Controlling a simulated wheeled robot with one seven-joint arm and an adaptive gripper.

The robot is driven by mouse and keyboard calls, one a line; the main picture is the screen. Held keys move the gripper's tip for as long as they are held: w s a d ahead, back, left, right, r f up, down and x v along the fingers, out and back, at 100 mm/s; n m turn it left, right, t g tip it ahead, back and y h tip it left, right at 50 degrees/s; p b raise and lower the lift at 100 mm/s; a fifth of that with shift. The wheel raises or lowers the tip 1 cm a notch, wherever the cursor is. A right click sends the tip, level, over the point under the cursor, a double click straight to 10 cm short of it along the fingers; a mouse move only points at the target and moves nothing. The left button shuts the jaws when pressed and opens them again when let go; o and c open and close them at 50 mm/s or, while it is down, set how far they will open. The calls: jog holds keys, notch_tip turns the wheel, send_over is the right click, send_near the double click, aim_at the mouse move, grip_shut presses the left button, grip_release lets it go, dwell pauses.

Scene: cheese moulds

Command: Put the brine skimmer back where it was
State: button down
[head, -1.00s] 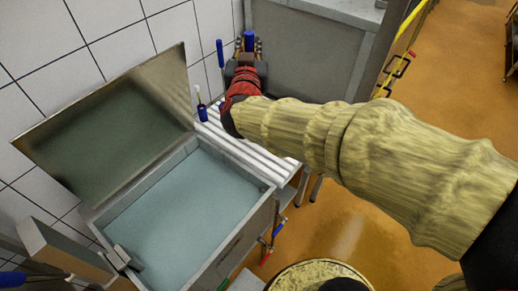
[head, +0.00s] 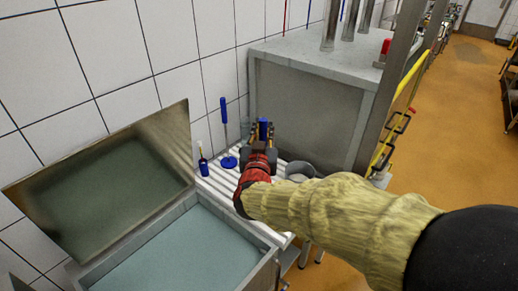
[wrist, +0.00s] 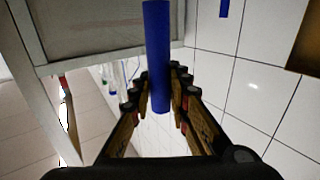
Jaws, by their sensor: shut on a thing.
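My gripper (head: 262,136) is shut on an upright blue handle (head: 264,126), apparently that of the brine skimmer. It is above the far end of the slatted white rack (head: 218,184). In the wrist view the blue handle (wrist: 157,45) stands between the fingers (wrist: 160,88). The skimmer's head is not visible in either view. Left of the gripper, a separate tall blue-handled tool (head: 224,112) stands upright on a round blue foot. A small blue holder (head: 203,168) with a white-tipped brush stands nearer the basin.
The open basin (head: 262,270) of bluish liquid lies front left, its lid (head: 100,185) raised against the tiled wall. A grey cabinet (head: 310,110) stands just behind the gripper. A grey round pot (head: 300,170) sits on the rack to the right, close to my arm.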

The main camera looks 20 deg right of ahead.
jog(key=w+f+b, duration=0.2)
jog(key=w+f, duration=0.5)
jog(key=f, duration=0.2)
jog(key=shift+w+d+f+b, duration=0.2)
jog(key=shift+d+f+b, duration=0.05)
jog(key=shift+f+b, duration=0.15)
jog(key=shift+f, duration=0.1)
jog(key=shift+f, duration=0.15)
jog(key=c, duration=1.7)
grip_release()
